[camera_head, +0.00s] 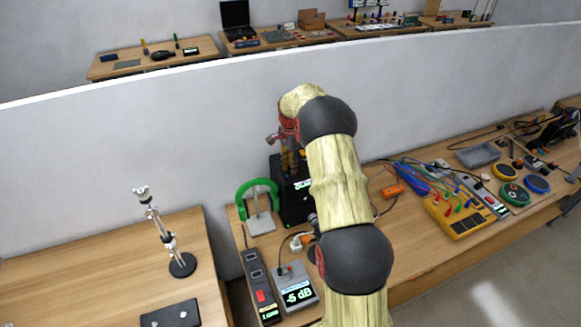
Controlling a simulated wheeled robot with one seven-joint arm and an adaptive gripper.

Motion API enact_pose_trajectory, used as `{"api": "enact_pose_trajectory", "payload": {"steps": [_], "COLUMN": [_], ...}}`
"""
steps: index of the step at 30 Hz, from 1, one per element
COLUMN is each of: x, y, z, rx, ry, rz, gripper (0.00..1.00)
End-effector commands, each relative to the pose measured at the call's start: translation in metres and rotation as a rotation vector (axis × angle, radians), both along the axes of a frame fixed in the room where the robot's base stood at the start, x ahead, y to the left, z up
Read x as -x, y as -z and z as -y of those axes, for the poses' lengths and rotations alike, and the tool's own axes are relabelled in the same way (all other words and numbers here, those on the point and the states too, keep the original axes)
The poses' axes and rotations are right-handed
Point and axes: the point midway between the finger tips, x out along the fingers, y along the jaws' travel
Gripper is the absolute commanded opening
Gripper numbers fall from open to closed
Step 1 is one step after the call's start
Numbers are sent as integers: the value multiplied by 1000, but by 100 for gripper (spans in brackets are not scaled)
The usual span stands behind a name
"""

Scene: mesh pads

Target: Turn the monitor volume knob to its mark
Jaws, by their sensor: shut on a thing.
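The monitor (296,205) is a black box with green lettering near its top, standing against the wall behind my arm. My gripper (290,168) points down at the top of the monitor. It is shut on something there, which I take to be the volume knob. The knob and its mark are hidden by the gripper and arm. A grey unit (307,302) in front of the monitor has a lit display reading -5 dB.
A green headphone-like arc on a stand (259,200) is left of the monitor. A dark power strip (257,268) lies beside the grey unit. A yellow board (459,216), cables and trays crowd the bench to the right. A small stand (182,264) is on the left table.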

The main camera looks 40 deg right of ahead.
Motion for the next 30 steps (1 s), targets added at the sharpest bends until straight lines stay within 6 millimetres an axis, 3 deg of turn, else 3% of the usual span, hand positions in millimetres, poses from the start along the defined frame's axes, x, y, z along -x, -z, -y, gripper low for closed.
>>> {"api": "enact_pose_trajectory", "payload": {"steps": [9,10,19,30], "x": [-2,-2,-1,-1], "y": [-3,-3,-1,-5], "z": [1,1,0,0], "rx": [2,2,1,1], "ry": [0,0,0,-1], "rz": [6,6,3,3], "gripper": [0,25,42,42]}}
